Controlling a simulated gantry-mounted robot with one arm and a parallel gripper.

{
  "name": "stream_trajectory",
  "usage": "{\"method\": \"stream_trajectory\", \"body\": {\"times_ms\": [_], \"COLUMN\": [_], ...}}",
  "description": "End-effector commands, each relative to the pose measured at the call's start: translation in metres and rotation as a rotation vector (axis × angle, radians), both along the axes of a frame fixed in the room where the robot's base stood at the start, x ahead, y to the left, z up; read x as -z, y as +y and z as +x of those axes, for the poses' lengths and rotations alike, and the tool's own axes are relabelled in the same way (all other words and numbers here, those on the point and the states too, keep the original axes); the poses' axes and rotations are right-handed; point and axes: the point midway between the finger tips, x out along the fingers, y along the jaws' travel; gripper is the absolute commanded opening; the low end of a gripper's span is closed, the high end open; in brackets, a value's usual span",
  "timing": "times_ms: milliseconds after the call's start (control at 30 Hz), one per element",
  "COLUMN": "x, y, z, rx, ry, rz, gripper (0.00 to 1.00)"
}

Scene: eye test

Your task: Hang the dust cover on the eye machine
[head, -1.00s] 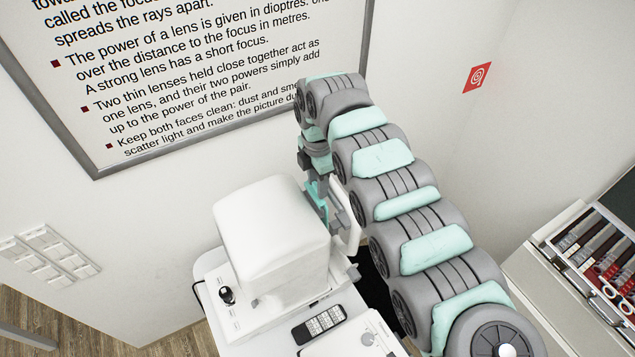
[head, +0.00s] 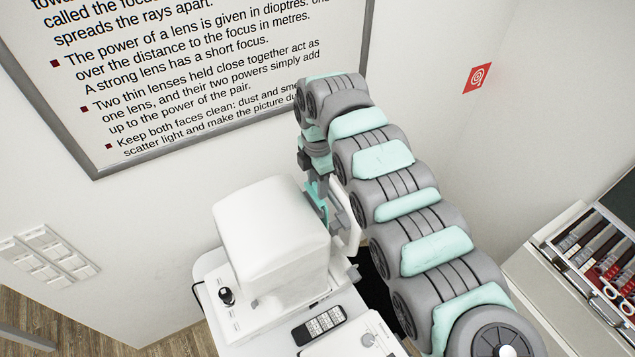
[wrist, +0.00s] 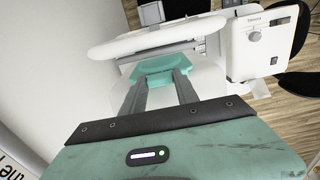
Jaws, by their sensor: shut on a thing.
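The eye machine (head: 270,235) is a white, rounded box on a white table in the head view. My gripper (wrist: 160,88) reaches down close beside its right side, pointing away from my arm. In the wrist view its two grey fingers are shut on a teal piece, which I take to be the dust cover (wrist: 160,66). The teal piece also shows narrowly beside the machine in the head view (head: 317,196). It is partly hidden there by the machine and my gripper. I cannot tell whether it touches the machine.
A dark remote (head: 319,325) lies on the white table (head: 205,270) in front of the machine. A white rounded bar (wrist: 155,38) lies just beyond the teal piece. A case of lenses (head: 600,262) stands at the right. A framed poster (head: 190,90) hangs on the wall behind.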

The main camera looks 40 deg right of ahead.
Motion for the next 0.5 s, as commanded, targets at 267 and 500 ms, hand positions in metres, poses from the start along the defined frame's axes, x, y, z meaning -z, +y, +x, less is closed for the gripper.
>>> {"method": "stream_trajectory", "body": {"times_ms": [267, 500], "x": [-0.0001, 0.0045], "y": [-0.0001, -0.0001], "z": [0.0002, 0.0001], "rx": [0.000, 0.000], "ry": [-0.001, 0.000], "rz": [0.000, 0.000], "gripper": [0.14, 0.14]}}
